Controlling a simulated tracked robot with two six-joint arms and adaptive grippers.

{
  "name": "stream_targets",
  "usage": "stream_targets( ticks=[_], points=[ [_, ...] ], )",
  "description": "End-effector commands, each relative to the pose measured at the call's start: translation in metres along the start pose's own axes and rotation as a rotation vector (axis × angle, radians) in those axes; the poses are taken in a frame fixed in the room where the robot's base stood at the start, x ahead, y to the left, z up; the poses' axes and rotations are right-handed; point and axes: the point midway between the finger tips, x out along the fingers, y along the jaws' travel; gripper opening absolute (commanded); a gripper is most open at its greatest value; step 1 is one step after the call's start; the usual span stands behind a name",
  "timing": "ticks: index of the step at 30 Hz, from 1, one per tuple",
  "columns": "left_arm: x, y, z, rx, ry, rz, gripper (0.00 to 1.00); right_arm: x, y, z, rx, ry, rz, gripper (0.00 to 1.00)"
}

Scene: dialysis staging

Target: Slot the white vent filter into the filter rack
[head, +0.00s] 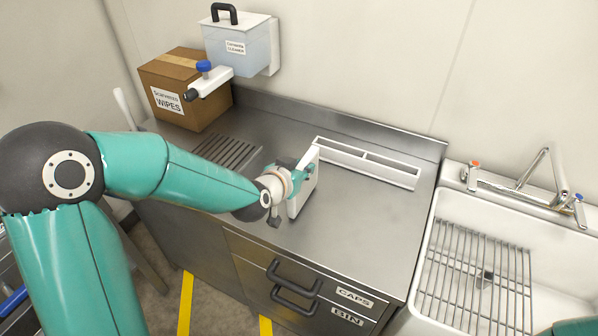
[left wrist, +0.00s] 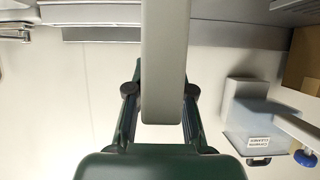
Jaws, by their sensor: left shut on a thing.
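The white vent filter (head: 304,199) is a flat upright panel in the head view, over the steel counter. My left gripper (head: 301,177) is shut on it. In the left wrist view the filter (left wrist: 164,60) looks like a grey slab between the two fingers of the gripper (left wrist: 160,108). The white filter rack (head: 367,163) is a long, low frame with slots along the back of the counter, to the right of the filter. The filter is apart from the rack. My right gripper is out of view.
A white bracket with a blue knob (head: 204,66) juts out in front. A sink (head: 440,270) with a wire grid lies at right. The counter's right part is clear.

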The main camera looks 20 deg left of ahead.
Motion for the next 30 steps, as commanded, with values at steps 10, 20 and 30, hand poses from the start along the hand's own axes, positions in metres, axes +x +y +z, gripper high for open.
stream_targets(
  ticks=[10, 20, 30],
  points=[
    [0.0039, 0.0005, 0.0076, 0.0, 0.002, 0.001, 0.0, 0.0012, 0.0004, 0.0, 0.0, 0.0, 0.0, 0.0],
    [0.0044, 0.0004, 0.009, 0.001, 0.001, 0.001, 0.47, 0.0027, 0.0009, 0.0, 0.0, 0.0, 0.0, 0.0],
    [0.0008, 0.0, 0.0072, 0.0, 0.002, 0.001, 0.47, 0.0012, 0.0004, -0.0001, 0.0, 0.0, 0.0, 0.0]
  ],
)
